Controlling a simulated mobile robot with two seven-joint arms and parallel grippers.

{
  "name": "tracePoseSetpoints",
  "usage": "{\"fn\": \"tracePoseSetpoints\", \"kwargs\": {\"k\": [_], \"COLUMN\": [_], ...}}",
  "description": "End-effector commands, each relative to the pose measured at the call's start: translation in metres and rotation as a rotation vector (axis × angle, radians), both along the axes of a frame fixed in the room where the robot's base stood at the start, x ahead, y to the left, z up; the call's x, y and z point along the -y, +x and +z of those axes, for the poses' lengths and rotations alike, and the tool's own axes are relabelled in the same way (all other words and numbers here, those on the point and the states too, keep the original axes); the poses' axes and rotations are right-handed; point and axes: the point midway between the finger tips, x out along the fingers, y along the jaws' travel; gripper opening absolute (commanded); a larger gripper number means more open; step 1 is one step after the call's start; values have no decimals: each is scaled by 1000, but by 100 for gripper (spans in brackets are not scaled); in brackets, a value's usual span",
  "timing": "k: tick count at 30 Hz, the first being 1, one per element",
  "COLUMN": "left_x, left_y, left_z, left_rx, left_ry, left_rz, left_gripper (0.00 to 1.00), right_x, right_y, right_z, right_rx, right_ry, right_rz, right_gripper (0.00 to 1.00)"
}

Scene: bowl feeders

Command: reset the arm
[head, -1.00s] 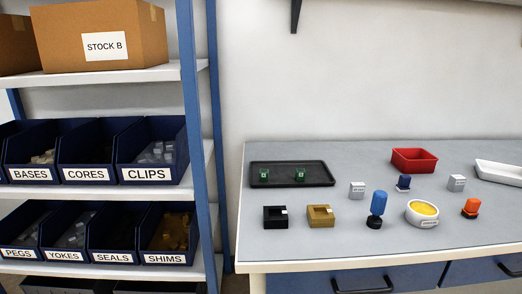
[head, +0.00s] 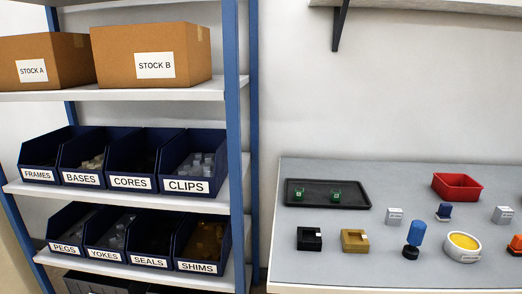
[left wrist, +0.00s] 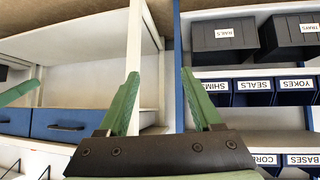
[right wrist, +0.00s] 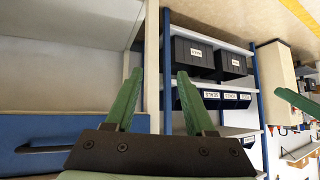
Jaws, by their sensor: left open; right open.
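My left gripper (left wrist: 160,95) shows in the left wrist view with its two green fingers spread apart and nothing between them. My right gripper (right wrist: 155,95) shows in the right wrist view, also open and empty. Neither gripper nor arm is in the head view. In both wrist views the fingers are in front of the blue shelf post and the pale table leg, with no contact visible.
The shelf rack holds labelled blue bins such as CLIPS (head: 193,165) and SHIMS (head: 203,243), and STOCK boxes (head: 150,55). The grey table (head: 385,275) on the right bears a black tray (head: 310,203), red bin (head: 457,187), yellow-filled bowl (head: 463,246) and small parts. Dark bins (left wrist: 223,34) show low on the rack.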

Motion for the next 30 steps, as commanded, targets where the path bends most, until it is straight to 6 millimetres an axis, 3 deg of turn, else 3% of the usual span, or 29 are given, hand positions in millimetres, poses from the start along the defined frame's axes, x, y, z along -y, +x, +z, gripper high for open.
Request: {"fn": "tracePoseSetpoints", "kwargs": {"k": [1,13,18,30], "left_x": [-2,-19,-25,-25], "left_y": [0,-16,-17,-17], "left_z": [21,94,104,104], "left_rx": [-1,-17,-16,-16], "left_ry": [3,18,25,25], "left_rz": [4,46,59,59], "left_gripper": [66,66,66,66], "right_x": [2,18,22,22], "right_y": [-1,-9,-11,-11], "right_z": [20,99,110,110], "right_rx": [-1,0,1,1], "right_ry": [-2,-18,-21,-21], "right_rz": [-5,-42,-50,-50], "right_gripper": [55,55,55,55]}}
